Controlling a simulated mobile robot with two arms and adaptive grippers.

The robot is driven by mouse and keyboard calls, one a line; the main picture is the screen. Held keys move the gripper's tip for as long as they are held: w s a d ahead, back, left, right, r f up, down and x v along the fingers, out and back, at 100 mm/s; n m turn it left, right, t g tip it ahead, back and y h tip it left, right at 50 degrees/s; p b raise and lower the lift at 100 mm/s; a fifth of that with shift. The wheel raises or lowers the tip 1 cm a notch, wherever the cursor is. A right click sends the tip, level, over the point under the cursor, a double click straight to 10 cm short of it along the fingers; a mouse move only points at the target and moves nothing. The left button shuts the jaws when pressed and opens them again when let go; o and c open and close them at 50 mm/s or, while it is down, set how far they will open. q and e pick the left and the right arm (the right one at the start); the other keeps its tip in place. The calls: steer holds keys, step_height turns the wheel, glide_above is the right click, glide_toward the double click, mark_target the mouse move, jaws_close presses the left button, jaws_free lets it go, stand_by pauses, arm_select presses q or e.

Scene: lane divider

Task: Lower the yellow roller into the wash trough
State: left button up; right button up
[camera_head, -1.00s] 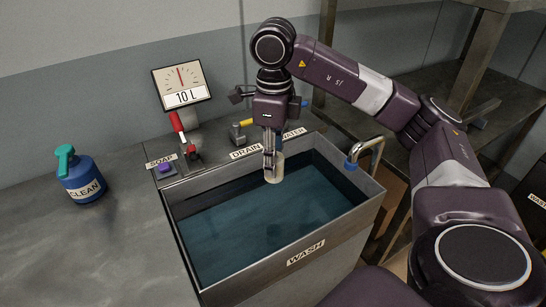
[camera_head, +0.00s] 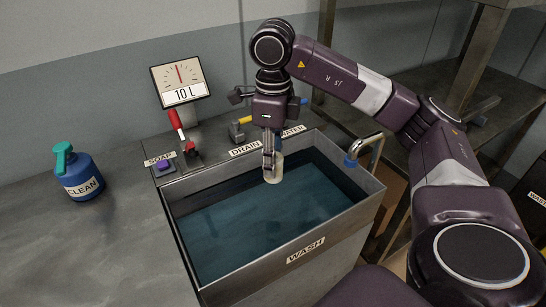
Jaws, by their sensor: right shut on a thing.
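The wash trough (camera_head: 304,250) is a grey metal basin labelled WASH, holding dark blue-green water (camera_head: 255,220). My right gripper (camera_head: 270,162) points straight down over the trough's back part. It is shut on a pale cream cylinder, the roller (camera_head: 274,172), which hangs upright just below the fingers. The roller looks more cream than yellow. I cannot tell whether its lower end touches the water. The fingers hide part of it. My left gripper is out of view.
A blue CLEAN bottle (camera_head: 80,175) stands on the left counter (camera_head: 90,250). Behind the trough are a 10 L gauge (camera_head: 181,80), a red lever (camera_head: 176,122), a purple SOAP button (camera_head: 164,167) and a yellow DRAIN handle (camera_head: 243,121). A tap (camera_head: 366,145) rises at the trough's right rim.

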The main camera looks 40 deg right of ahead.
steer(key=shift+f+b, duration=2.3)
steer(key=shift+f, duration=1.05)
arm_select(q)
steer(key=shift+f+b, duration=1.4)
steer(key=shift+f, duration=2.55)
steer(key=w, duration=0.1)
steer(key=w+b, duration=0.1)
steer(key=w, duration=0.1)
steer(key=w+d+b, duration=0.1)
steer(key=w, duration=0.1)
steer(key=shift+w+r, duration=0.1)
arm_select(e)
step_height(320, 180, down, 6)
steer(key=shift+f, duration=0.2)
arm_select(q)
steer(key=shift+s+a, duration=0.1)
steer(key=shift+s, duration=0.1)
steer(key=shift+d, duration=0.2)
arm_select(e)
steer(key=shift+f, duration=0.25)
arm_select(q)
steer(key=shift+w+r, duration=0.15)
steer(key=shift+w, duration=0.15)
arm_select(e)
steer(key=shift+f, duration=0.1)
